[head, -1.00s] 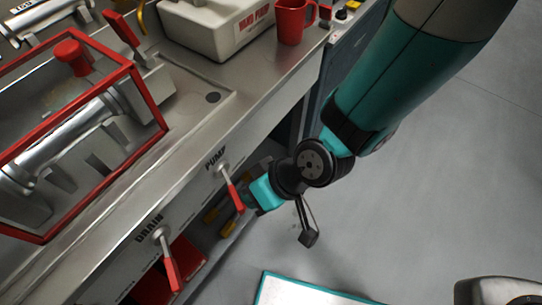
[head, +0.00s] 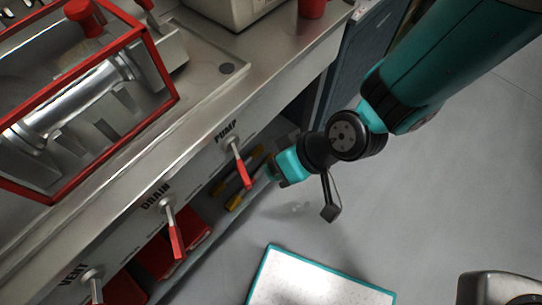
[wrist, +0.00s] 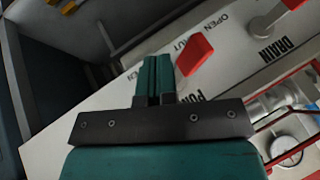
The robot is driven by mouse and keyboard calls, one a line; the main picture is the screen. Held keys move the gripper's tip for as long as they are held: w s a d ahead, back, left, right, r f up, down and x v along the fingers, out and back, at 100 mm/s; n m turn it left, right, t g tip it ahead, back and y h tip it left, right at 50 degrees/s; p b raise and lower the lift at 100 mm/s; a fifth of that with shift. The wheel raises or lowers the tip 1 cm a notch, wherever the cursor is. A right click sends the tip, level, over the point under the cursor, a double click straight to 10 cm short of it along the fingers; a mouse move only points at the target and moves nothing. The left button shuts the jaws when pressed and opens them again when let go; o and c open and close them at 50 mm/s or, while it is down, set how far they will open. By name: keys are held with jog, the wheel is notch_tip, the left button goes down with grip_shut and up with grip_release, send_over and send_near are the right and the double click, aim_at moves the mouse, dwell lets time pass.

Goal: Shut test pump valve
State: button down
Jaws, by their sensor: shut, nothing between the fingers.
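The pump valve's red lever (head: 242,171) hangs down and slightly right from its pivot under the PUMP label on the bench front. It also shows in the wrist view as a red handle (wrist: 194,53), just right of the fingertips, near the partly hidden OPEN and SHUT markings. My gripper (head: 263,178) is shut and empty, just right of the lever's lower end in the head view. Its teal fingers (wrist: 155,72) are together in the wrist view. I cannot tell whether they touch the lever.
The red DRAIN lever (head: 174,236) hangs to the left, with the VENT valve (head: 94,281) beyond it. Red bins (head: 186,250) sit on the shelf below. A red-framed guard (head: 165,72) stands on the bench. The floor right of the bench is open, with a teal-edged white mat (head: 318,285).

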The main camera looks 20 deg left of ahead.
jog(key=v, duration=1)
jog(key=shift+s+d, duration=0.25)
jog(key=shift+d, duration=0.25)
jog(key=d+r+m+t+h+p, duration=0.1)
jog(key=d+r+m+p, duration=0.1)
jog(key=d+r, duration=0.6)
jog(key=d+r+m+t+h+p, duration=0.1)
jog(key=d+r+m+p, duration=0.2)
jog(key=d+r, duration=0.5)
notch_tip(320, 180, up, 7)
jog(key=shift+w+d+f+h+p, duration=0.1)
jog(key=shift+w+d+h+p, duration=0.25)
jog(key=shift+p, duration=0.45)
jog(key=shift+s, duration=0.1)
